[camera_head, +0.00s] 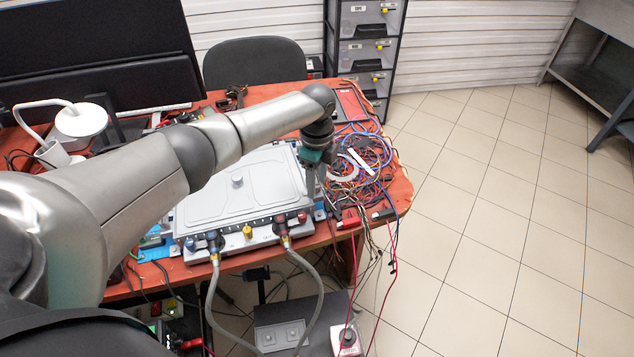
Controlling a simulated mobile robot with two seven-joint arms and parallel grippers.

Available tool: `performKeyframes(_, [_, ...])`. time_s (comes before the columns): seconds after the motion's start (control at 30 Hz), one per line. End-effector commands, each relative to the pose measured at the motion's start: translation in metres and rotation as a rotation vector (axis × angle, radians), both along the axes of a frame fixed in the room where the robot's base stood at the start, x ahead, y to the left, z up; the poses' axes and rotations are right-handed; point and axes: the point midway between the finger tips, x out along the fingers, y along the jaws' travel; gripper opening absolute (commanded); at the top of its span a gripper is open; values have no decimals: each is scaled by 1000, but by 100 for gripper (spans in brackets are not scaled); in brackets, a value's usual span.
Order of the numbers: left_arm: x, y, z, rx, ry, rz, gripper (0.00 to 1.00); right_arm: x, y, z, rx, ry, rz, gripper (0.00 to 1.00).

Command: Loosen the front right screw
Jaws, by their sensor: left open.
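A flat grey unit (240,190) with a raised lid and a central knob lies on the red-brown table. Two grey hoses, a left one (212,290) and a right one (310,268), run down from fittings on its front edge. A red-topped fitting (283,219), a smaller red part (302,217), a yellow part (248,231) and a blue part (190,244) sit along that edge. I cannot clearly make out the front right screw. My left gripper (319,205) is open, pointing down beside the unit's right edge. Contact cannot be told. My right gripper is not in view.
A tangle of coloured wires (372,165) covers the table's right end, with leads hanging over the edge. A white lamp (80,120), a dark monitor (95,50), a chair (254,62) and a drawer cabinet (366,45) stand behind. The tiled floor (490,210) to the right is clear.

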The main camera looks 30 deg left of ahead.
Motion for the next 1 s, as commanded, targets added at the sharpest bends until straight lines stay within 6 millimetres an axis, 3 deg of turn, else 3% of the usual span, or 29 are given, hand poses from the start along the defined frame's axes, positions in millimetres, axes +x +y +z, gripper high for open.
performKeyframes(0.27, [0, 0, -2, 0, 0, 0, 55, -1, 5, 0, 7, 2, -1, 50])
performKeyframes(0.77, [0, 0, -1, 0, 1, 1, 0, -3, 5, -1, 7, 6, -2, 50])
performKeyframes(1.0, [0, 0, -1, 0, 1, 1, 0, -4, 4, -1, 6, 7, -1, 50])
